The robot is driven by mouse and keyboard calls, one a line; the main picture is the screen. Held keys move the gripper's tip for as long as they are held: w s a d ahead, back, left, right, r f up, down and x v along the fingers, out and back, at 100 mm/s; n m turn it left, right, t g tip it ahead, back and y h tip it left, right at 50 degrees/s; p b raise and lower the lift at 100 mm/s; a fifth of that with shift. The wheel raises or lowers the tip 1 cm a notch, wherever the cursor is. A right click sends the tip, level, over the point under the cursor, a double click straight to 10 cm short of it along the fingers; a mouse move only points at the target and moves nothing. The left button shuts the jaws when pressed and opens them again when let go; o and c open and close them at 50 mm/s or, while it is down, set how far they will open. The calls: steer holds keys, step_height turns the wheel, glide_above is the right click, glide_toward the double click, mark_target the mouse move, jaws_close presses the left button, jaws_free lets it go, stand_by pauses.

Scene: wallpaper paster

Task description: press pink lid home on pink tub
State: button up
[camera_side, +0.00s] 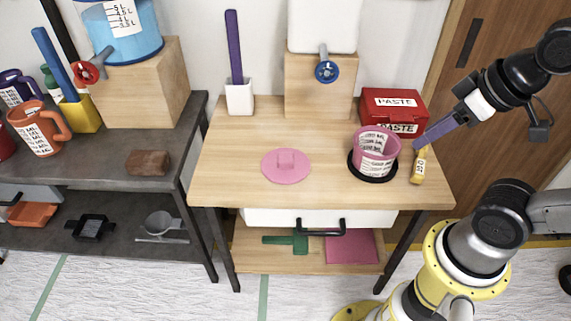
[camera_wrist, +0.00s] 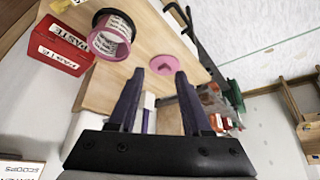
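The pink lid (camera_side: 286,169) lies flat on the wooden table, left of the tub, with a small raised pink grip on top. It also shows beyond my fingertips in the wrist view (camera_wrist: 164,64). The pink tub (camera_side: 376,157) stands upright and open-topped on a black round base, with a white printed label. It is at the upper left in the wrist view (camera_wrist: 110,36). My gripper (camera_side: 417,145) is at the table's right side, right of the tub and apart from it. Its two dark purple fingers (camera_wrist: 160,73) are spread, with nothing held between them.
A yellow labelled object (camera_side: 419,166) lies right of the tub, close below my gripper. A white holder (camera_side: 239,97) with a purple stick and a wooden block (camera_side: 305,85) stand at the back. The table front is clear.

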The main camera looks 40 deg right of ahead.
steer(key=o, duration=0.6)
